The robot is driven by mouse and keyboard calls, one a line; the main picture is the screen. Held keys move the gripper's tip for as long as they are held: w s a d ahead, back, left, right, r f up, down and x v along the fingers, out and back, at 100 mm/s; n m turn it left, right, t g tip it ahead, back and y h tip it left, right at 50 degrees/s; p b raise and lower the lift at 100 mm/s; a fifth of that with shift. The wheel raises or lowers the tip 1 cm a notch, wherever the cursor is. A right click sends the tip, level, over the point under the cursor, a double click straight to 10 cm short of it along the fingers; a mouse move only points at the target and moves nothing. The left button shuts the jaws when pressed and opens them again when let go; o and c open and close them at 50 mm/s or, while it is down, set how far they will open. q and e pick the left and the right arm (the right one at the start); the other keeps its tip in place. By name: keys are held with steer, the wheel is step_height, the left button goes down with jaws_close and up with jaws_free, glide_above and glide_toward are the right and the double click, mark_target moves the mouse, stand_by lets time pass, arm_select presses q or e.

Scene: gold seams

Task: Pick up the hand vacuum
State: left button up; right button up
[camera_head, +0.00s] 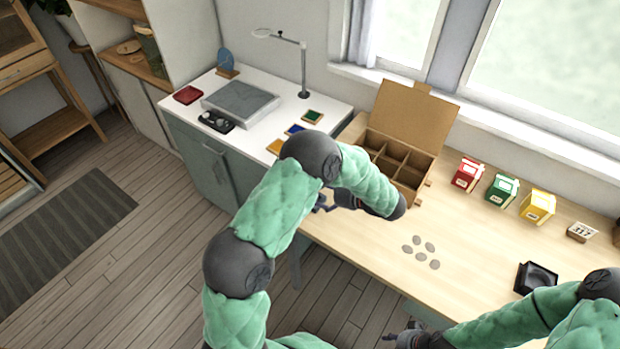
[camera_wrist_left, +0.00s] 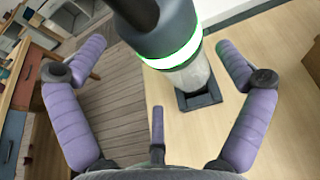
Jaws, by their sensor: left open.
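The hand vacuum (camera_wrist_left: 168,42) shows in the left wrist view, with a dark handle, a bright green ring and a clear grey nozzle. It stands nozzle down at a black square dock (camera_wrist_left: 203,102) on the wooden table. My left gripper (camera_wrist_left: 160,65) is open, its purple fingers spread on either side of the vacuum, not visibly touching it. In the head view my left gripper (camera_head: 324,203) is mostly hidden by my own arm, and I cannot make out the vacuum there. My right gripper (camera_head: 406,338) is at the bottom edge, its fingers unclear.
An open wooden compartment box (camera_head: 410,110) stands at the back of the table. Red (camera_head: 467,174), green (camera_head: 502,189) and yellow (camera_head: 537,206) cartons line the window side. Several grey discs (camera_head: 421,252) lie mid-table. A black square tray (camera_head: 536,279) is at the right.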

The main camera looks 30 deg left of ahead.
arm_select(q)
steer(key=b+x, duration=0.1)
steer(key=x, duration=0.4)
steer(key=shift+w, duration=0.15)
steer(key=c, duration=1.1)
steer(key=shift+c, duration=0.2)
steer(key=shift+r, duration=0.15)
